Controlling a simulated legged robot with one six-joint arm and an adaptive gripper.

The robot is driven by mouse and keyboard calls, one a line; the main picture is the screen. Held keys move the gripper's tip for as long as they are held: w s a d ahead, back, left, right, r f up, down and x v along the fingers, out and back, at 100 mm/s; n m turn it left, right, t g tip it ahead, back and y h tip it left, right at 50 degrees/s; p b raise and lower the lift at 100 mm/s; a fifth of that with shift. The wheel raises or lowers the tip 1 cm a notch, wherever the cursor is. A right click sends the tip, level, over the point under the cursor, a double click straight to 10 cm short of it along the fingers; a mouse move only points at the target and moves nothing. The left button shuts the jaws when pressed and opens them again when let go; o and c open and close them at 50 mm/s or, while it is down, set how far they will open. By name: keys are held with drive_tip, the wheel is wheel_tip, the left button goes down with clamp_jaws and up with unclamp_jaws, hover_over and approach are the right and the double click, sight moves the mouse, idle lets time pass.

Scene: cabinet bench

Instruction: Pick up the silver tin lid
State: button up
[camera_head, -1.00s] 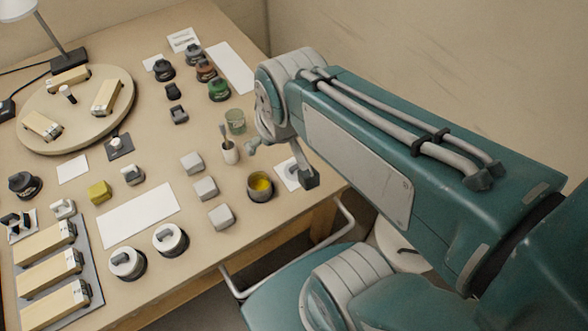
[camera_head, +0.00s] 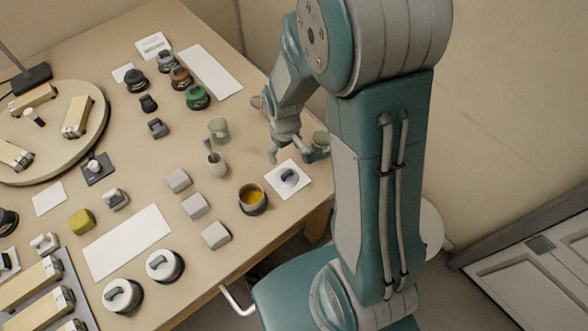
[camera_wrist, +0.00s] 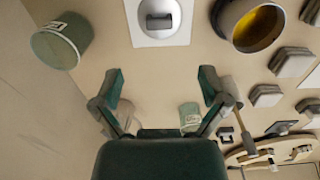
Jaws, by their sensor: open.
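The silver tin lid (camera_head: 288,177) is a small round grey piece with a dark grip on top. It lies on a white square card near the right edge of the table. In the wrist view the lid (camera_wrist: 160,18) is at the top centre, beyond my fingertips. My gripper (camera_head: 286,152) is above the table just behind the card. Its two fingers stand wide apart with nothing between them in the wrist view (camera_wrist: 160,76). The gripper is apart from the lid.
A dark pot of yellow contents (camera_head: 253,197) stands left of the card. A greenish cup (camera_head: 320,143) is close to the gripper's right. A small cup with a brush (camera_head: 216,164) and another greenish cup (camera_head: 218,128) stand to the left. Grey blocks (camera_head: 195,206) lie further left.

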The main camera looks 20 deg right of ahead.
sight(287, 173)
wheel_tip(287, 173, down, 11)
drive_tip(key=shift+f, duration=0.1)
idle(0.6)
drive_tip(key=c, duration=0.9)
